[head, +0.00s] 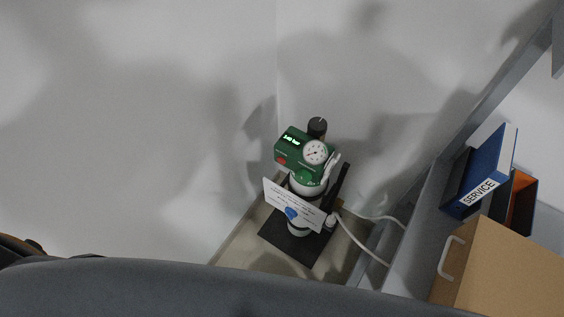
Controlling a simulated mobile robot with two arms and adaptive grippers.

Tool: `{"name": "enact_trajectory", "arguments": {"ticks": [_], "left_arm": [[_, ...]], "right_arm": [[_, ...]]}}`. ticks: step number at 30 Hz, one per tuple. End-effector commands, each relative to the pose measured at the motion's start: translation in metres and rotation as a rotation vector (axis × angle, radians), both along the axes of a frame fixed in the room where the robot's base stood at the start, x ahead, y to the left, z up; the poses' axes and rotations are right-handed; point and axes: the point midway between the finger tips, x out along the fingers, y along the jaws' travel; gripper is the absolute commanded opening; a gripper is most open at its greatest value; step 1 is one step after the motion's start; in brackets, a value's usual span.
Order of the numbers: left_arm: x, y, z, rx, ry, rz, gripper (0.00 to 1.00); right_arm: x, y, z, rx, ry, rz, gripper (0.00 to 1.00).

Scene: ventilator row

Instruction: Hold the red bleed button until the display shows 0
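A green regulator unit (292,147) sits on top of a white cylinder (305,187) in the corner. Its small lit display (291,140) shows green characters ending in what looks like "bar"; the digits are too small to read surely. The red bleed button (281,161) is on the lower left of the green front face, with nothing touching it. A round white gauge (315,152) is on its right and a black knob (317,127) is behind. Neither of my grippers shows in the head view.
A white card (288,203) with a blue mark hangs in front of the cylinder. A white hose (352,247) runs right from it. At right are a blue SERVICE binder (485,175), an orange binder (522,205) and a tan box (500,270). White walls stand close behind.

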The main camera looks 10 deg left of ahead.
Motion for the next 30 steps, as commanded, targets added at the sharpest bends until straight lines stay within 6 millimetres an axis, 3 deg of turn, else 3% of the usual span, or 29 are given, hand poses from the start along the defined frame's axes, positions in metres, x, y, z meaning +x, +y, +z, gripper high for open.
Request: {"name": "enact_trajectory", "arguments": {"ticks": [13, 24, 30], "left_arm": [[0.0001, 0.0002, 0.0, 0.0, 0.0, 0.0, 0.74], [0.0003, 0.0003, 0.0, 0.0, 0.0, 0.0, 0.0], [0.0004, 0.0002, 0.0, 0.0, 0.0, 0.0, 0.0]], "right_arm": [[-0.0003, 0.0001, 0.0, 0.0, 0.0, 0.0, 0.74], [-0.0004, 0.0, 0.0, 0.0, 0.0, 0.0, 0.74], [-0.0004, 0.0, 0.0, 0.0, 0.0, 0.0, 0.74]]}}
